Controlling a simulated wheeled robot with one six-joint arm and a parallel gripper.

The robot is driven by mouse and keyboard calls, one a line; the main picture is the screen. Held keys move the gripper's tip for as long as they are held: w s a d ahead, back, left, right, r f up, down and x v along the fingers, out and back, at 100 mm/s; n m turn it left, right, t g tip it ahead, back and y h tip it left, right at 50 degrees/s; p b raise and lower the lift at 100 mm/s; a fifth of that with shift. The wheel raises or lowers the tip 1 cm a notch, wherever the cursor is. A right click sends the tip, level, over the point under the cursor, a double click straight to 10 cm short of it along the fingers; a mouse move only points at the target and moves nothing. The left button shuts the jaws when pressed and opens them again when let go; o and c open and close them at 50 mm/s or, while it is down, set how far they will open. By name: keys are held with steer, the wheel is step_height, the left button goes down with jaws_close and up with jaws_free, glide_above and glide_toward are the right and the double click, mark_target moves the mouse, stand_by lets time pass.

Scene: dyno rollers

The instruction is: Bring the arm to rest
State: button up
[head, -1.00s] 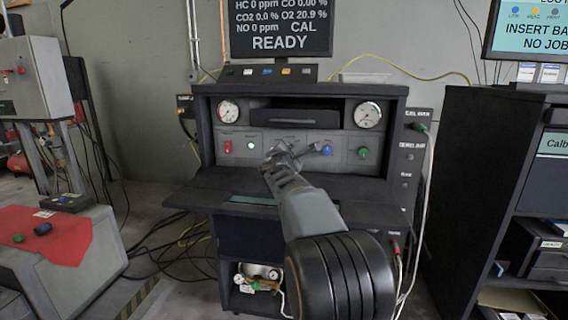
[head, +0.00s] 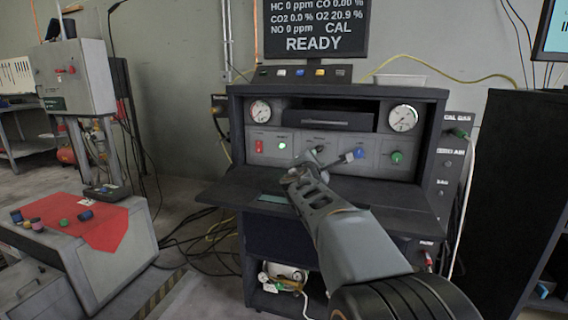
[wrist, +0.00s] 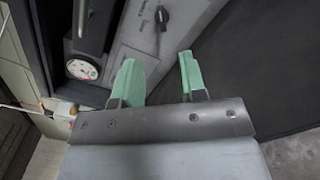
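My arm reaches forward in the head view, over the open shelf (head: 222,193) of a dark analyser cabinet (head: 238,110). My gripper (head: 310,165) is in front of the cabinet's grey control panel; in this view its fingers are small and hard to make out. In the wrist view my gripper (wrist: 160,80) shows two green fingertips spread apart, with nothing between them. Beyond them are a black knob (wrist: 161,16) on the grey panel and a round gauge (wrist: 82,68). I cannot tell how close the fingers are to the panel.
A monitor (head: 320,28) above the cabinet reads READY. A grey bench with a red cloth (head: 108,228) stands at left, below a grey machine (head: 75,75). Cables (head: 190,235) lie on the floor between. A dark rack (head: 515,180) stands close at right.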

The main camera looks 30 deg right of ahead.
steer(key=shift+r, duration=0.1)
steer(key=s+a+r+m+g+y+p, duration=0.4)
steer(key=s+a+p, duration=0.7)
steer(key=p, duration=0.6)
steer(key=s+a+r+m+g+y+p, duration=0.4)
steer(key=s+a+m+y+p, duration=0.4)
steer(key=s+a+m+p, duration=0.4)
steer(key=m+g+p, duration=0.1)
steer(key=p, duration=0.4)
steer(key=shift+r+y, duration=0.25)
steer(key=shift+y, duration=0.15)
